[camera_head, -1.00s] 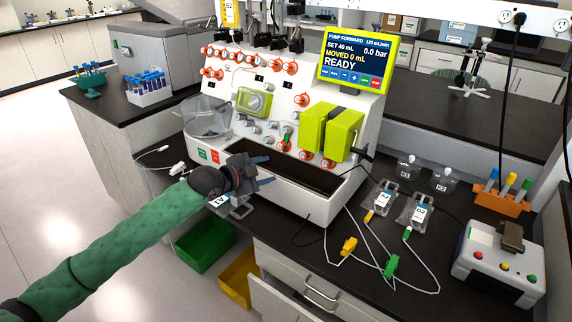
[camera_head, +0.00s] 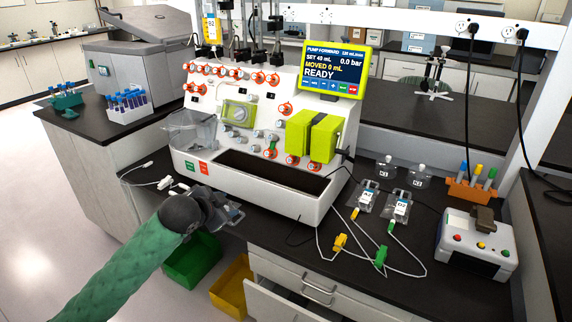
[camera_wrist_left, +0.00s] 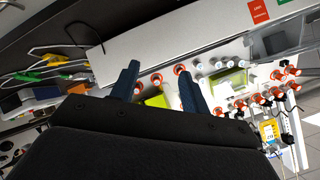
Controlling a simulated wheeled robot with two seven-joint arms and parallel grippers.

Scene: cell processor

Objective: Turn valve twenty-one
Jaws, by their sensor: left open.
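The white cell processor (camera_head: 258,192) stands on the dark bench and carries several valves with orange-red rings. One valve (camera_head: 285,109) is at mid-panel, another (camera_head: 270,153) is lower, and a row (camera_head: 258,77) runs along the top. Their numbers are too small to read, so I cannot tell which is twenty-one. My left gripper (camera_head: 222,208) is low in front of the processor's lower left front, apart from the panel. In the left wrist view, its two dark blue fingers (camera_wrist_left: 158,80) are spread and empty, with orange-ringed valves (camera_wrist_left: 181,70) beyond them. My right gripper is not in view.
Yellow-green pump blocks (camera_head: 325,138) jut from the panel beside the lower valves. A clear tub (camera_head: 190,130) sticks out at its left. Labelled bags (camera_head: 367,197) and white tubing lie on the right bench. A drawer (camera_head: 275,300) stands open below.

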